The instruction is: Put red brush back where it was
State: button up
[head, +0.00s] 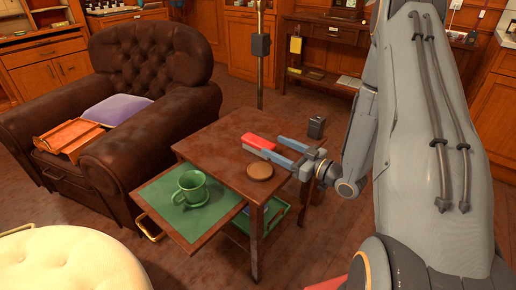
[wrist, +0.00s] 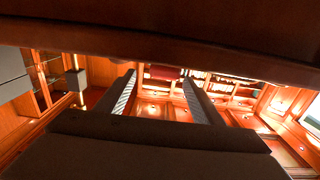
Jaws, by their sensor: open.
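The red brush (head: 258,142) appears as a red block with a paler lower edge at the middle of the brown side table's top (head: 213,146). My gripper (head: 270,145) reaches in from the right, low over the tabletop, with its two fingers apart. The brush's near end is at the fingertips; I cannot tell whether it touches them. In the wrist view my gripper (wrist: 158,88) shows both fingers spread. The brush cannot be made out there, and a dark reddish-brown surface fills the top of that view.
A round brown object (head: 260,172) lies near the table's front edge. A green mug (head: 191,188) stands on the pulled-out green leaf (head: 158,195). A dark holder (head: 316,127) is behind the gripper. A leather armchair (head: 150,65) stands left; a cream ottoman (head: 70,260) is in front.

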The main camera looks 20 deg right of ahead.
aim_at(258, 140)
jog(key=x, duration=0.2)
jog(key=shift+w+a+f, duration=0.1)
jog(key=shift+a, duration=0.2)
jog(key=shift+b+x, duration=0.5)
jog(key=shift+x, duration=2.25)
jog(key=shift+a+f, duration=0.1)
jog(key=shift+a, duration=0.05)
jog(key=shift+c, duration=0.2)
jog(key=c, duration=1.2)
jog(key=shift+r+p, duration=0.35)
jog(key=shift+p, duration=0.15)
